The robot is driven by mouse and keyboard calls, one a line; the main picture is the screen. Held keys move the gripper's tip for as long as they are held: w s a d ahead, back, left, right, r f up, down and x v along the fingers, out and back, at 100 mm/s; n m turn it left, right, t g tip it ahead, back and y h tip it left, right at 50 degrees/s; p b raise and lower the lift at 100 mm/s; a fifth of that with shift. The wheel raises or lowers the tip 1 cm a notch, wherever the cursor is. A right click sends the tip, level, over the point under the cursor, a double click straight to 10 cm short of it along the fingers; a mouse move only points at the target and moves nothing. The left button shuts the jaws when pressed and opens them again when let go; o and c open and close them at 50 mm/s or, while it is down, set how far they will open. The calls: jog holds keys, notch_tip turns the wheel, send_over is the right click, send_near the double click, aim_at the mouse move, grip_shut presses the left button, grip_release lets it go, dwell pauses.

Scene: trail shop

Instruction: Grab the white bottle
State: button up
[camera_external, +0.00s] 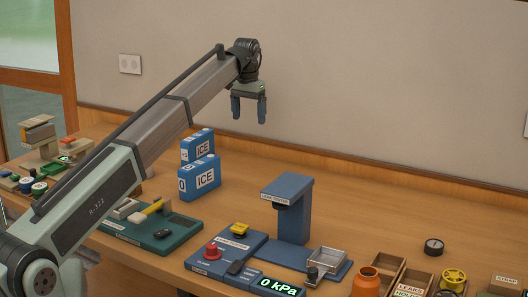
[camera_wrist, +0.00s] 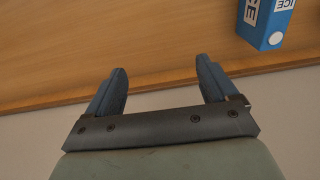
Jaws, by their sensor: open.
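I see no thing that is clearly a white bottle in either view. My gripper (camera_external: 249,117) is raised high above the far side of the table, in front of the wall, with its fingers pointing down. In the wrist view my gripper (camera_wrist: 162,68) shows two blue fingers spread apart with nothing between them. An orange bottle-shaped container (camera_external: 366,283) stands at the front edge of the external view, partly cut off. Part of the table is hidden behind my arm.
Two blue ICE packs (camera_external: 204,179) stand mid-table; one shows in the wrist view (camera_wrist: 268,22). A blue leak tester (camera_external: 290,205), a green board (camera_external: 165,236), wooden bins (camera_external: 412,277) and a black gauge (camera_external: 433,246) occupy the table. Small jars (camera_external: 39,188) sit left. The back strip is clear.

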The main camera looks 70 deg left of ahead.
jog(key=s+a+n, duration=0.2)
jog(key=s+a, duration=0.5)
jog(key=s, duration=0.6)
jog(key=s+a+r+n, duration=0.1)
jog(key=s+a+n, duration=0.2)
jog(key=s, duration=1.4)
jog(key=s+d+n, duration=0.1)
jog(key=d+n, duration=0.1)
jog(key=d, duration=0.1)
jog(key=s+d+n, duration=0.1)
jog(key=shift+s+d+f, duration=0.2)
jog(key=shift+s+f, duration=0.05)
jog(key=shift+s, duration=0.1)
jog(key=shift+s+d+n, duration=0.1)
jog(key=shift+d+n, duration=0.15)
jog(key=shift+n, duration=0.35)
jog(key=n, duration=0.2)
jog(key=shift+d+n, duration=0.15)
jog(key=shift+n, duration=0.25)
jog(key=shift+f+n, duration=0.3)
notch_tip(320, 180, down, 8)
jog(key=shift+f, duration=0.1)
jog(key=shift+s+d+f, duration=0.1)
jog(key=shift+d+f, duration=0.1)
jog(key=shift+f, duration=1.1)
jog(key=shift+d+f, duration=0.15)
jog(key=shift+f, duration=1.15)
